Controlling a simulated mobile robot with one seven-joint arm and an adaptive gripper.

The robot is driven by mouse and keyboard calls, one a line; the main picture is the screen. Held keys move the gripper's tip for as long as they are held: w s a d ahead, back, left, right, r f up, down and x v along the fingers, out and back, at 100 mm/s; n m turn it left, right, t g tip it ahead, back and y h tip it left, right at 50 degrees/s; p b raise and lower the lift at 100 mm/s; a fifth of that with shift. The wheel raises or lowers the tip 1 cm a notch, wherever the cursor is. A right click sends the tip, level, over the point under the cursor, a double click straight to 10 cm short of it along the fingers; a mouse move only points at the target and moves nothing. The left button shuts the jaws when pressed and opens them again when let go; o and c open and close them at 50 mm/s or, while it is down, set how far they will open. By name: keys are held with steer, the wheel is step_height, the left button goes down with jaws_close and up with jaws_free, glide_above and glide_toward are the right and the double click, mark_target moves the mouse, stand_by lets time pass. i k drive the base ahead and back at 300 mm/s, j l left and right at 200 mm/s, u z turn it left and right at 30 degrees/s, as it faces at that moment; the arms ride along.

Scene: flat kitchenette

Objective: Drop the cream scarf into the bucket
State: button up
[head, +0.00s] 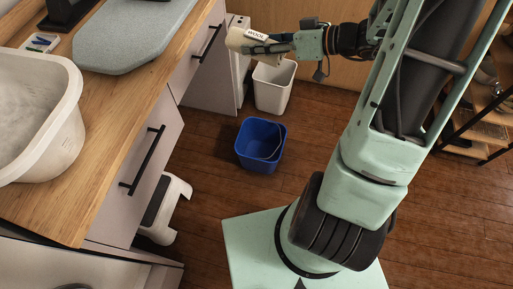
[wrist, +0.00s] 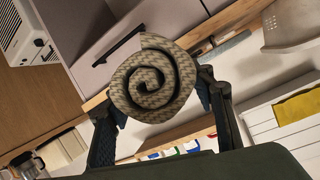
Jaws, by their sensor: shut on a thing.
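The cream scarf (head: 237,38) is rolled up and wears a band reading WOOL. In the wrist view the scarf (wrist: 152,78) shows end-on as a knitted spiral between the two dark fingers. My gripper (head: 268,45) is shut on the scarf and holds it in the air near the counter end. The blue bucket (head: 248,150) stands on the floor, nearer than the scarf in the head view, with its handle lying across its opening. The scarf is not over the bucket; it is up beyond it, near the white bin.
A white bin (head: 273,92) stands just behind the bucket. A white step stool (head: 163,210) is by the drawers (head: 137,190). The wooden counter (head: 112,140) holds a white tub (head: 62,135) and an ironing board (head: 130,40). A shelf rack (head: 480,120) stands at right.

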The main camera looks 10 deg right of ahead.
mark_target(261, 148)
steer(key=i+l+u, duration=0.15)
steer(key=l+u, duration=0.25)
steer(key=i+l+u, duration=0.1)
steer(key=l+u, duration=0.35)
